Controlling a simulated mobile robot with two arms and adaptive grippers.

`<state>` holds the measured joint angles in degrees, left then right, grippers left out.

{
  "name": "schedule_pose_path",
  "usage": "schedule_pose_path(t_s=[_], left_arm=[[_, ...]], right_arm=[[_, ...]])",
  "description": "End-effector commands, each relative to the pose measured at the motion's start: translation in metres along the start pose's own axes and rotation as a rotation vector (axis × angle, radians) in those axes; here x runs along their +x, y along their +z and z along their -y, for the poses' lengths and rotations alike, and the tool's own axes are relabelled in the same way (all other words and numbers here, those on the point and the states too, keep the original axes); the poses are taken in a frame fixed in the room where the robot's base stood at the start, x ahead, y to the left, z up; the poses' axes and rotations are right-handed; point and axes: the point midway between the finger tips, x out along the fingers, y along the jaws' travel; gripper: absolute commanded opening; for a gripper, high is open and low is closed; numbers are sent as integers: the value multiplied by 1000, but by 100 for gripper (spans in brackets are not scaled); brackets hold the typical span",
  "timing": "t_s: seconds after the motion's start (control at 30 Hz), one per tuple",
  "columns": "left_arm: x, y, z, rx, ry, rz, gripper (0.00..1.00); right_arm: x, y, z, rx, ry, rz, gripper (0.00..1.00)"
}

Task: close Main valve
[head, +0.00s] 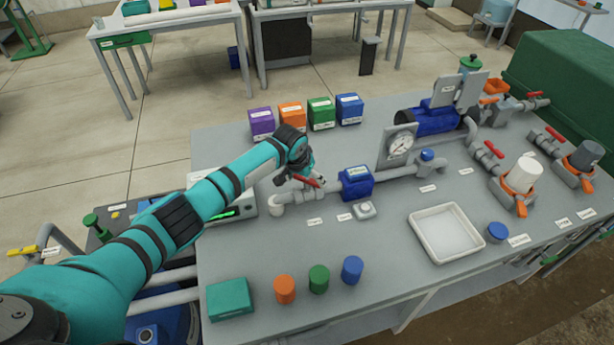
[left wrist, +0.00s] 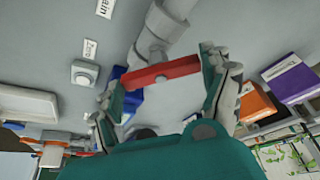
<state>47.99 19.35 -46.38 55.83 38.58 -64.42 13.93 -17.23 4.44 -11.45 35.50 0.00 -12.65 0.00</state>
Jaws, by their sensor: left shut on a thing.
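The valve's red handle (head: 311,182) sits on the grey pipe (head: 318,193) at the left of the blue meter block (head: 357,182). In the left wrist view the red handle (left wrist: 160,73) lies across the line of the pipe (left wrist: 168,20). My left gripper (head: 303,177) is at this valve; its two fingers, also in the left wrist view (left wrist: 165,82), are closed against the ends of the handle. A label (left wrist: 103,8) near the pipe shows letters ending in "ain". The valve body is partly hidden by the handle and gripper. My right gripper is not in view.
A grey push button (head: 364,210) stands close in front of the pipe. Several coloured boxes (head: 321,113) stand behind my left gripper. A white tray (head: 446,232) and a pressure gauge (head: 400,144) are to the right.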

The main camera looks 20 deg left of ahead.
Motion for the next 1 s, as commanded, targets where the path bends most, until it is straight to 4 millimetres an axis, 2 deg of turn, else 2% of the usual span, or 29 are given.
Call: schedule_pose_path(t_s=[0.27,0.6,1.0], left_arm=[[3,0,3,240,101,-2,48],[5,-1,6,521,216,-2,48],[3,-3,6,728,300,-1,48]], right_arm=[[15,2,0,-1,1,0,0],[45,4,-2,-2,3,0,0],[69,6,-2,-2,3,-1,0]])
